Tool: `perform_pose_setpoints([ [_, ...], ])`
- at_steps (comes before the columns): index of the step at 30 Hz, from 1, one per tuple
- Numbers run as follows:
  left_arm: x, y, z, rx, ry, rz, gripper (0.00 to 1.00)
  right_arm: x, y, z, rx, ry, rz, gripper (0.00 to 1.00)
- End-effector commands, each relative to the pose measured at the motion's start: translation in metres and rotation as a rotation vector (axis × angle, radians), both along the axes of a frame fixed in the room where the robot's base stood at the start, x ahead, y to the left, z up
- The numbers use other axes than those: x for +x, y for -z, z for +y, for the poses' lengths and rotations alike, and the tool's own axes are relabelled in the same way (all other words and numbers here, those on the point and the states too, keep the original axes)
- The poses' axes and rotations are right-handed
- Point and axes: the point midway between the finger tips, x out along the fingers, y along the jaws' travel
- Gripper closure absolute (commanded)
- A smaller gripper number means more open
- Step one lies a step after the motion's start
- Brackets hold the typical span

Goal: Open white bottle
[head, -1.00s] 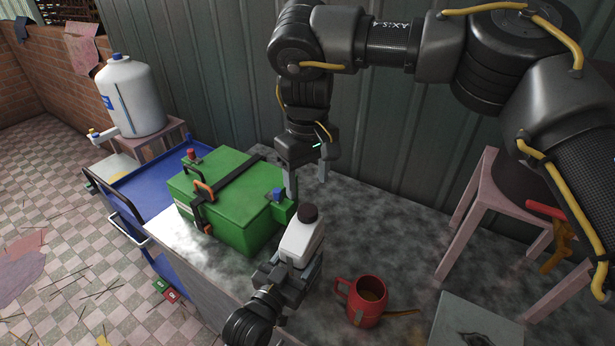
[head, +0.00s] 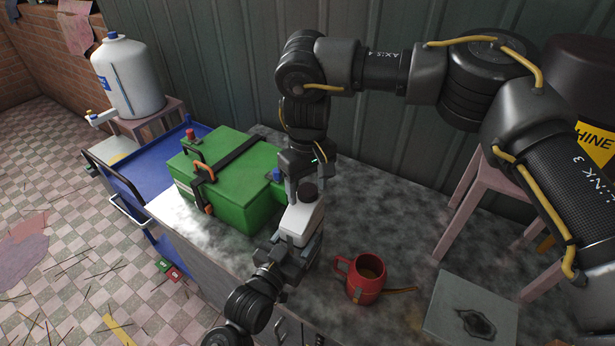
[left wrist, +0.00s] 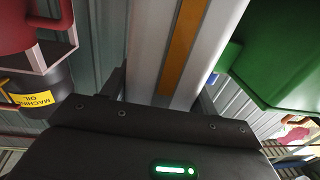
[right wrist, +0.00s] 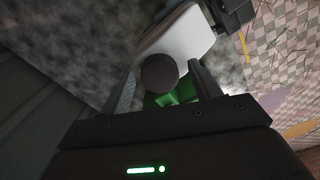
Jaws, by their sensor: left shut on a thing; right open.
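The white bottle (head: 301,222) stands roughly upright above the table, with its dark cap (head: 308,190) on top. My left gripper (head: 298,252) is shut on the bottle's body; in the left wrist view the bottle (left wrist: 150,45) with an orange stripe fills the space between the fingers. My right gripper (head: 304,182) is open and points down at the cap from above. In the right wrist view the cap (right wrist: 159,72) lies between the open fingers, near the fingertips. I cannot tell whether the fingers touch it.
A green box (head: 235,190) with a black strap sits left of the bottle. A red mug (head: 366,280) stands right of it, with a grey slab (head: 470,310) beyond. A blue cart (head: 155,175) is at the left. The table (head: 375,225) is clear behind the mug.

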Motion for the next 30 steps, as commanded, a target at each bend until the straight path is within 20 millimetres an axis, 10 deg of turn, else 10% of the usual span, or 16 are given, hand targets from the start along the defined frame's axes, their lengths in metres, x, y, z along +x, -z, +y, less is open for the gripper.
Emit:
perform_pose_setpoints([
  [7,-0.001,0.0053,0.0001,0.006,0.001,0.012,1.0,0.0001,0.0008,0.0,0.0,0.0,0.0,0.39],
  [18,-0.001,0.0056,0.0,0.006,0.001,0.012,1.0,0.0001,0.0007,0.0001,0.0,0.0,0.0,0.84],
  [30,-0.0011,0.0059,0.0001,0.006,0.001,0.013,1.0,0.0001,0.0005,0.0003,0.0,-0.223,0.0,0.85],
])
